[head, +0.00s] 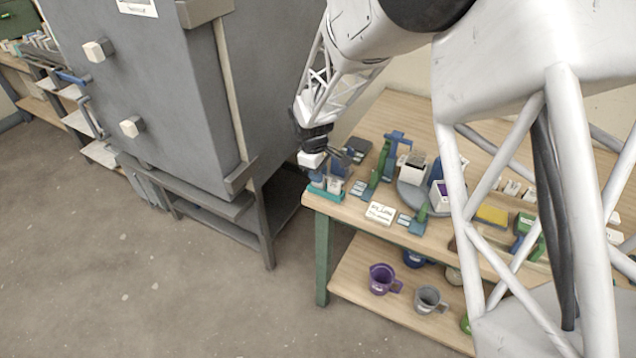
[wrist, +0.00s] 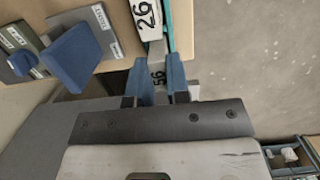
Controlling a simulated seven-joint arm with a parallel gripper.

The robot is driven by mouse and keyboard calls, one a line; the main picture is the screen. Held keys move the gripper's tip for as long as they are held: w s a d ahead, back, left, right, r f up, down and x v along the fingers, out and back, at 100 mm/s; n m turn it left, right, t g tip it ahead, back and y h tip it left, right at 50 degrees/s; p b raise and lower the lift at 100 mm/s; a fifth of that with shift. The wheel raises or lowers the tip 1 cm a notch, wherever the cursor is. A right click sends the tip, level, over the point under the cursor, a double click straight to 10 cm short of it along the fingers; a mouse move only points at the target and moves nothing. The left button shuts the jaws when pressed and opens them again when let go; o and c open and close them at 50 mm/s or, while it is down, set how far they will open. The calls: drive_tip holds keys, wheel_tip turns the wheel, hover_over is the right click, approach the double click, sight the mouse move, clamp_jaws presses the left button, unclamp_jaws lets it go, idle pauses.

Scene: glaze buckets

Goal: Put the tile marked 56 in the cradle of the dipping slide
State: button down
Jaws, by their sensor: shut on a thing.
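In the head view my gripper (head: 331,166) is over the left end of the workbench, just above a teal rack (head: 325,192).
A white labelled block (head: 380,212) lies near the bench's front edge. A purple mug (head: 383,278) and a grey mug (head: 430,298) are on the lower shelf. A grey kiln (head: 160,100) stands left.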

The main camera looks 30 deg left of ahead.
drive_tip(key=shift+r, duration=3.55)
drive_tip(key=w+d+r, duration=1)
drive_tip(key=w+d, duration=0.5)
drive_tip(key=d, duration=0.8)
drive_tip(key=shift+w+d+f, duration=0.3)
drive_tip(key=shift+w+f, duration=0.1)
drive_tip(key=shift+f, duration=0.05)
drive_tip(key=shift+f, duration=0.2)
drive_tip(key=shift+f, duration=2.5)
